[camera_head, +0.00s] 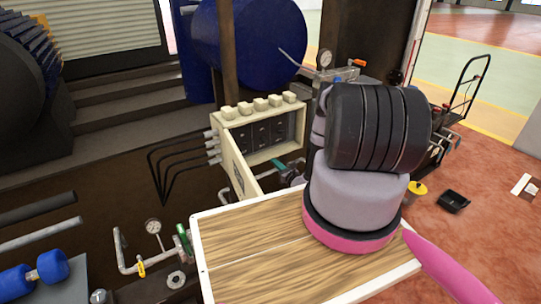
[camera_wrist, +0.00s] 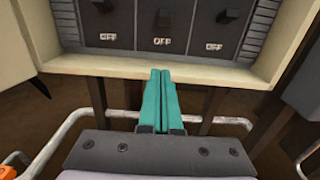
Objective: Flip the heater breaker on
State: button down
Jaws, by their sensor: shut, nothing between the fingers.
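The breaker box (camera_head: 262,131) is a cream cabinet with its door (camera_head: 238,165) swung open. It holds a row of black breakers. In the wrist view three breakers show: left (camera_wrist: 102,14), middle (camera_wrist: 163,24) and right (camera_wrist: 226,22), each with an OFF label below its switch. Their upper parts are cut off, and no heater label is legible. My gripper (camera_wrist: 160,72) has teal fingers pressed together, empty, pointing at the box's lower lip below the middle breaker. In the head view my gripper (camera_head: 282,165) is just below the box, partly hidden by my arm.
A wooden-topped table (camera_head: 255,250) stands in front, under my arm. A pressure gauge and pipes (camera_head: 150,232) are at the lower left. A dark post (camera_head: 228,60) and a blue tank (camera_head: 260,35) stand behind the box. The open door is close left of my gripper.

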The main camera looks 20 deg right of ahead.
aim_at(266, 142)
jog(key=w, duration=0.3)
jog(key=w+a, duration=0.1)
jog(key=w, duration=0.4)
jog(key=shift+w+a+r, duration=0.1)
jog(key=shift+w+a, duration=0.25)
jog(key=shift+a, duration=0.05)
jog(key=shift+w+r, duration=0.2)
jog(key=shift+r, duration=0.1)
jog(key=shift+s+d+r, duration=0.1)
jog(key=shift+s+r, duration=0.25)
jog(key=shift+r, duration=0.45)
jog(key=shift+s+d+r, duration=0.1)
jog(key=shift+s+r, duration=0.25)
jog(key=shift+r, duration=0.45)
jog(key=shift+s+r+g, duration=0.25)
jog(key=shift+r+g, duration=0.3)
jog(key=shift+g, duration=0.55)
jog(key=shift+s+r+g+h, duration=0.2)
jog(key=shift+r+g+h, duration=0.25)
jog(key=shift+g, duration=0.55)
jog(key=shift+r, duration=0.6)
